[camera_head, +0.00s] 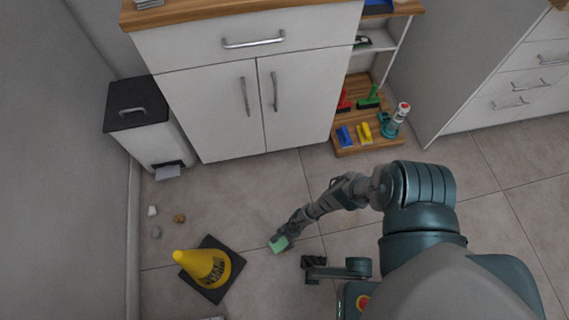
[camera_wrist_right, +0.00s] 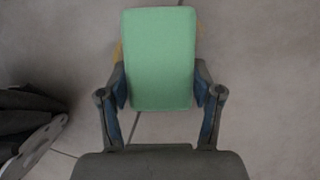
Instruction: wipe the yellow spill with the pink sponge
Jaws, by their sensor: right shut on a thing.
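My right gripper (camera_head: 284,238) is shut on a green sponge (camera_head: 279,245), low over the tiled floor. No pink sponge shows in either view. In the right wrist view, the green sponge (camera_wrist_right: 159,60) is clamped between both fingers of my right gripper (camera_wrist_right: 160,92) and points away from the palm. A thin yellowish patch (camera_wrist_right: 118,50), likely the spill, shows at the sponge's edges on the grey floor; the sponge hides most of it. I cannot tell whether the sponge touches the floor.
A yellow cone (camera_head: 204,266) on a black base stands left of the sponge. Small crumpled bits (camera_head: 179,218) lie near the wall. A bin (camera_head: 146,130) and a white cabinet (camera_head: 235,105) stand behind. A wooden shelf (camera_head: 350,150) holds brushes, blue and yellow items and a bottle.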

